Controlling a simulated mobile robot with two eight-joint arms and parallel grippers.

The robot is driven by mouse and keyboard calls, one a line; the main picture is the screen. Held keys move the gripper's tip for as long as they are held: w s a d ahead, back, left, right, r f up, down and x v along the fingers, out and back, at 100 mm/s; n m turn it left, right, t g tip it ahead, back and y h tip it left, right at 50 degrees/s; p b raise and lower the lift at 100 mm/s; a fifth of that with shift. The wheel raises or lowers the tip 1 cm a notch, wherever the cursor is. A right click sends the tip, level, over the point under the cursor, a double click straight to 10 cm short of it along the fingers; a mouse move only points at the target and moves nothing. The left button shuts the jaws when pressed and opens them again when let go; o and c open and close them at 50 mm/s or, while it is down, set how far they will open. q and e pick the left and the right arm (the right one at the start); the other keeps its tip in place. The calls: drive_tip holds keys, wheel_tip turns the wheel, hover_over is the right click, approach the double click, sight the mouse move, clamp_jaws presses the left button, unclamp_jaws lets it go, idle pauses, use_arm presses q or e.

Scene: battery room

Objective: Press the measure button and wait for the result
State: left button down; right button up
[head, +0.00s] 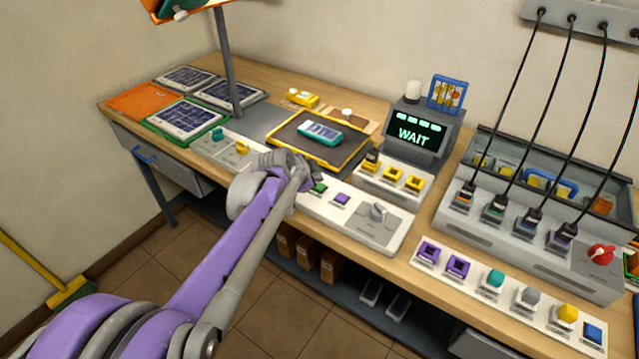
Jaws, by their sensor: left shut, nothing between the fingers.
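My left arm reaches in from the lower left. Its gripper (300,180) is shut and empty, over the white control panel (353,223) at the table's front edge. The gripper hides part of the panel. I cannot read which button is the measure button, nor tell whether the fingers touch one. The dark display box (413,132) shows WAIT in green. A teal battery (320,132) lies on the yellow-edged dark mat (290,142). My right gripper is out of view.
A white strip of yellow parts (365,178) stands before the display. A grey charger (500,232) with black cables and a red knob (601,253) is at the right. Solar panels (185,118) lie at the left.

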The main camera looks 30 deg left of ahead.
sight(316, 189)
use_arm(q)
wheel_tip(316, 189, up, 5)
drive_tip(key=p, duration=0.4)
idle(0.3)
idle(0.6)
drive_tip(key=s+d+n+g+p, duration=0.2)
drive_tip(key=s+d+n, duration=0.2)
drive_tip(key=s+d, duration=0.8)
drive_tip(key=s+d+f+n+g, duration=0.1)
drive_tip(key=s+f+n, duration=0.1)
drive_tip(key=s, duration=0.6)
drive_tip(key=s+d+f+n+p, duration=0.1)
drive_tip(key=s+d+f+n, duration=0.1)
drive_tip(key=s+f, duration=0.2)
drive_tip(key=s, duration=0.3)
drive_tip(key=shift+s+d+f+n+g, duration=0.15)
drive_tip(key=shift+s+f+n+g, duration=0.1)
drive_tip(key=shift+s+n+g, duration=0.15)
idle(3.2)
